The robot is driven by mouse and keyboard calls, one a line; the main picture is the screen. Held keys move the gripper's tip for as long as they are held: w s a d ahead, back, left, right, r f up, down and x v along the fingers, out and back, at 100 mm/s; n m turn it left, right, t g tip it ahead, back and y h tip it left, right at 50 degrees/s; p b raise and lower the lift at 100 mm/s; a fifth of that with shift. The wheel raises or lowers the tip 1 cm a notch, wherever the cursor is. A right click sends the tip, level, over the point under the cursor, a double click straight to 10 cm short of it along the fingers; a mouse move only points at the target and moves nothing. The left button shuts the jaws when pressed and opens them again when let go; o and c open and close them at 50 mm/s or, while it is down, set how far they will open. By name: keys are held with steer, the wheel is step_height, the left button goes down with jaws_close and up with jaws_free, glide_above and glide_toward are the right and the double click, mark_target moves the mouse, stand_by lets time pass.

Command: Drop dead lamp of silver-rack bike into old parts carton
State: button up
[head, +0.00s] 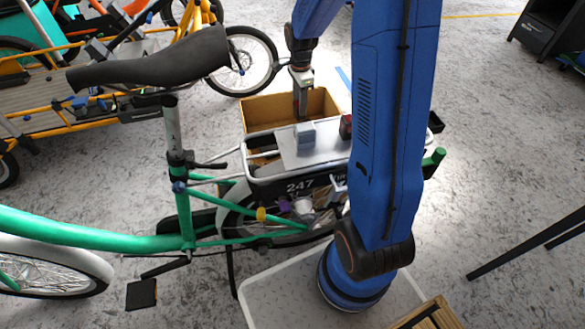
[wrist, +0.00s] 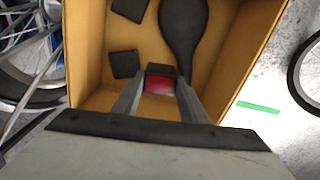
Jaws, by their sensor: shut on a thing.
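My gripper (head: 300,108) reaches down over the open old parts carton (head: 325,101), behind the silver rack of the green bike (head: 188,215). In the wrist view my gripper (wrist: 160,92) is shut on a small dark lamp with a red face (wrist: 160,84). The lamp is over the inside of the carton (wrist: 85,50); its height above the floor of the carton is hard to tell. A dark saddle (wrist: 183,25) and two dark flat pieces (wrist: 124,64) lie in the carton. The head view does not clearly show the held lamp.
The silver rack (head: 262,178) carries a plate with a grey-blue block (head: 305,134) and a dark reddish block (head: 346,126). A yellow cargo bike (head: 65,125) stands at the left. A wooden crate (head: 430,315) is at the bottom.

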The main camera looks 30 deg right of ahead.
steer(key=shift+f, duration=2.35)
steer(key=o, duration=1.2)
steer(key=shift+c, duration=0.2)
step_height(320, 180, up, 17)
steer(key=shift+r, duration=0.2)
steer(key=shift+s, duration=0.1)
